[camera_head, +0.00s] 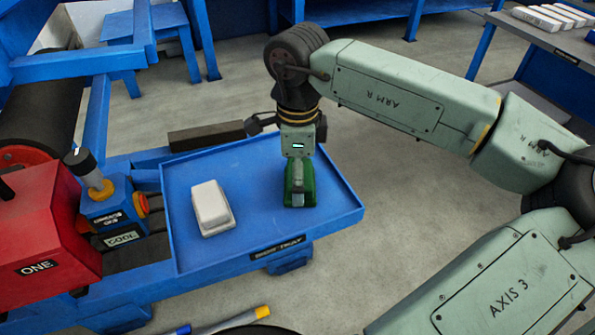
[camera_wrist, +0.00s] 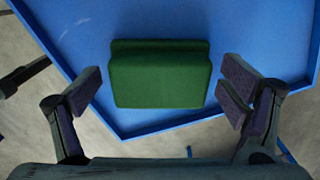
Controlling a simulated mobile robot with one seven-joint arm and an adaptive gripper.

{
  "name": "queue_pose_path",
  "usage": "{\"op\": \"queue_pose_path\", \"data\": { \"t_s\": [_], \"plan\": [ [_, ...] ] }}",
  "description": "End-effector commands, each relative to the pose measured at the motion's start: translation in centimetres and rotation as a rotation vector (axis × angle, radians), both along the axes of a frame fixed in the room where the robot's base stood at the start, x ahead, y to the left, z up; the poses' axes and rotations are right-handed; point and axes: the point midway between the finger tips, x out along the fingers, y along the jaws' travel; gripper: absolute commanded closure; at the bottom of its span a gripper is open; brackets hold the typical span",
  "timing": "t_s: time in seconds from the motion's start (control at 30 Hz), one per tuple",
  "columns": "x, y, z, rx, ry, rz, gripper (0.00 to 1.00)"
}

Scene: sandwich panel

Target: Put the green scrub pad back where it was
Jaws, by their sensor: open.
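The green scrub pad (camera_head: 307,188) lies on the right part of the blue tray (camera_head: 260,235), partly hidden behind my gripper (camera_head: 297,178). In the wrist view the green scrub pad (camera_wrist: 159,80) lies on the blue tray surface, between and a little ahead of the fingers. My gripper (camera_wrist: 168,97) is open, with a finger out to each side and a gap between each finger and the pad. A white block-shaped pad (camera_head: 211,206) lies to the left on the same tray.
A red box marked ONE (camera_head: 45,235) and a blue unit with a dark knob (camera_head: 105,208) stand left of the tray. A dark bar (camera_head: 207,136) lies behind it. A bench with several white blocks (camera_head: 545,18) is at the back right. The tray is clear between the two pads.

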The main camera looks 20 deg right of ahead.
Motion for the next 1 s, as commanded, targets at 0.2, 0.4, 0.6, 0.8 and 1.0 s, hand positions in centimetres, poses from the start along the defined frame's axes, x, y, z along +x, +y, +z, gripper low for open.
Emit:
{"op": "queue_pose_path", "data": {
  "t_s": [0.2,0.4,0.6,0.8,1.0],
  "plan": [
    [0.1,-0.1,1.6,-0.004,-0.002,-0.001,0.1],
    [0.1,-0.1,5.9,-0.003,-0.002,-0.001,0.1],
    [0.1,0.0,9.9,-0.001,-0.002,-0.001,0.1],
    [0.0,0.0,12.0,0.0,0.001,0.001,0.1],
    [0.0,0.0,12.3,0.0,0.001,0.001,0.1]
  ]
}}
